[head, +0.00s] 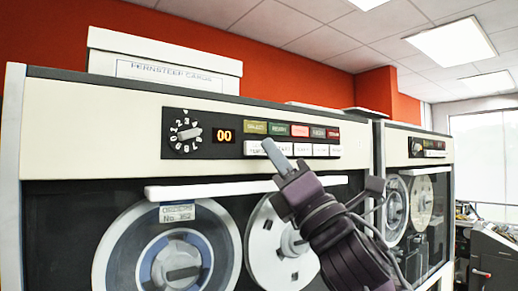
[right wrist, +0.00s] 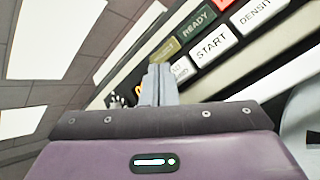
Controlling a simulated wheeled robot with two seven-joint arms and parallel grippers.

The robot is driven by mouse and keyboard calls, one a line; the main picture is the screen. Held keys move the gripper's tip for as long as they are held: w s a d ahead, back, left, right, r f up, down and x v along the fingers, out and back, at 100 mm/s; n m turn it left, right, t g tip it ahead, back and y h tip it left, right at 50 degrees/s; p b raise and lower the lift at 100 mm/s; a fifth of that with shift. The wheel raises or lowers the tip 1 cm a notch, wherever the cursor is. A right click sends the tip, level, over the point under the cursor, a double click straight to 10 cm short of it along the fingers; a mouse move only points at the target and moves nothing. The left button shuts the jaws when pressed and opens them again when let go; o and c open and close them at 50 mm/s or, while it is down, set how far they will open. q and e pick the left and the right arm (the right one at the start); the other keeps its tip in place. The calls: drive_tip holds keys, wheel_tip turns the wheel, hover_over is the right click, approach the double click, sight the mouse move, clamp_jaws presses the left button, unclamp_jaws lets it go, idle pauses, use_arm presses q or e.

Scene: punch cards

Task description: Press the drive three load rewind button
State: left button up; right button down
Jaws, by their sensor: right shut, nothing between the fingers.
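A tape drive (head: 130,115) fills the left and middle of the head view. Its dark panel holds a numbered dial (head: 185,133), an orange "00" display (head: 224,137), a row of coloured buttons and a row of white buttons. My right gripper (head: 268,144) is shut and empty, its fingertips in front of the left end of the white row. The leftmost white button (head: 253,148) is partly hidden by them; in the right wrist view it (right wrist: 182,69) shows beside the fingers, left of START (right wrist: 213,46). I cannot tell whether the tips touch it.
A white handle bar (head: 200,190) and two tape reels (head: 170,262) are below the panel. A second drive (head: 430,150) stands to the right. A white box (head: 165,65) lies on top of the near drive.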

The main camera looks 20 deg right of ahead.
drive_tip(key=shift+w, duration=0.1)
idle(0.6)
drive_tip(key=shift+w+a, duration=0.2)
drive_tip(key=shift+w, duration=0.1)
